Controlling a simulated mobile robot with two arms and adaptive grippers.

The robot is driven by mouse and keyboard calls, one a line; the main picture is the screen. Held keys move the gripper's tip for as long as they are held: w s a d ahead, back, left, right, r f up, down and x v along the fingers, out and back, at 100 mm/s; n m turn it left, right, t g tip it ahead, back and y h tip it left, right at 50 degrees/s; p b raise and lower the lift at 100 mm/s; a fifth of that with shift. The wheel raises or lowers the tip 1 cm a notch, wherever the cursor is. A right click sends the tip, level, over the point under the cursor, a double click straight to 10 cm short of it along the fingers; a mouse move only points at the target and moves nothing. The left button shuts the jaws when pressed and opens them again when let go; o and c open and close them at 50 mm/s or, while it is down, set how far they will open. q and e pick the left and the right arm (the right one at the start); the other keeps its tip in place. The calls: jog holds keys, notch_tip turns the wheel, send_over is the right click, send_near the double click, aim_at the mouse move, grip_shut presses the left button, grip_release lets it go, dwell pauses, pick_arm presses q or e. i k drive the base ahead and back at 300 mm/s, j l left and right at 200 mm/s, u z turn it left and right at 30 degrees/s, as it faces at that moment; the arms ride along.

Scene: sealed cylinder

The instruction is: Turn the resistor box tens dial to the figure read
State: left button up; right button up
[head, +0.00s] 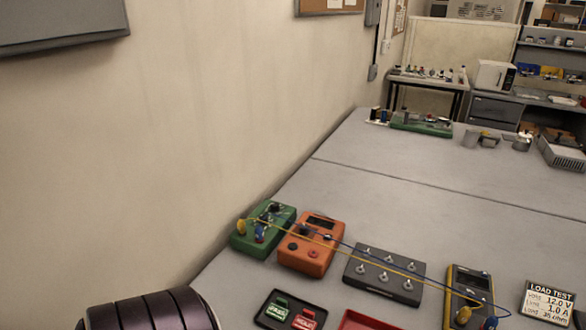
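A load test card (547,302) stands at the lower right; it lists volts 12.0 V, a limit of 1.0 A and a load in ohms that looks like 35, in small print. Three boxes stand in a row: a green box (264,230), an orange box (311,245) with a dark display, and a dark grey box (385,275) with several pale knobs or posts. I cannot tell which is the resistor box, and no dial figure is legible. Neither gripper is in view.
Yellow and blue leads run from the green box over the others to a yellow meter (466,296). A dark tray (262,322) with green and red pieces and a red tray (368,321) lie in front.

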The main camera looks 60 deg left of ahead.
aim_at(275, 207)
jog(key=u, duration=1.95)
